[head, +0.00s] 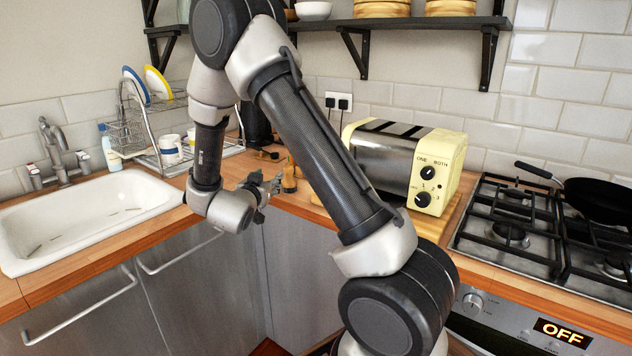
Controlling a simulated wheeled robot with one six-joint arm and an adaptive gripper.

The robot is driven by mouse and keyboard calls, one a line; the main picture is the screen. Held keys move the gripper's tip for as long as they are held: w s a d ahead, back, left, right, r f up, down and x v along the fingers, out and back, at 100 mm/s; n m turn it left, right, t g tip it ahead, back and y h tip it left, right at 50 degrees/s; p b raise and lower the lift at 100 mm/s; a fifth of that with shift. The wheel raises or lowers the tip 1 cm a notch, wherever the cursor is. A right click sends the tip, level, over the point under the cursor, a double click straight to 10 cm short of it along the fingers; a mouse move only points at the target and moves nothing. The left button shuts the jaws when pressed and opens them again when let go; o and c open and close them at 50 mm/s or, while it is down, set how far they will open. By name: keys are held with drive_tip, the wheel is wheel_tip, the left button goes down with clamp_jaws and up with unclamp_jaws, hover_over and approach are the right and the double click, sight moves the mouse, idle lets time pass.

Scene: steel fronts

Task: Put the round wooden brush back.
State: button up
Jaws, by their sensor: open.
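My gripper (274,185) is open, above the worktop corner between the dish rack and the toaster. It is small in view and partly covered by its own wrist. A small brown wooden thing (289,177) stands upright on the worktop just right of the fingertips. It may be the round wooden brush, but it is too small to be sure. I cannot tell whether the fingers touch it. Small dark and brown items (266,154) lie behind the gripper, too small to make out.
A steel dish rack (150,125) with plates and mugs stands left, beside the white sink (85,215). A cream toaster (405,165) stands right of my arm, then a gas hob (520,225) with a black pan (600,200). A shelf (400,24) hangs above.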

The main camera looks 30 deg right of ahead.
wheel_tip(320, 180, up, 6)
drive_tip(key=w+a+n+t+y, duration=0.1)
drive_tip(key=w+a+n+y, duration=0.15)
drive_tip(key=y, duration=0.35)
drive_tip(key=s+a+r+n+g+y, duration=0.2)
drive_tip(key=s+a+r+n+y, duration=0.2)
drive_tip(key=s+r+y, duration=0.4)
drive_tip(key=s+d+n+g+h, duration=0.1)
drive_tip(key=s+d+g, duration=0.2)
drive_tip(key=s, duration=1.2)
drive_tip(key=s+d+n+g+h, duration=0.1)
drive_tip(key=s+d+n+g, duration=0.1)
drive_tip(key=s, duration=1.3)
drive_tip(key=shift+s+d+g+h, duration=0.2)
drive_tip(key=shift+d+g+h, duration=0.1)
drive_tip(key=shift+d+g, duration=0.5)
drive_tip(key=shift+r, duration=0.1)
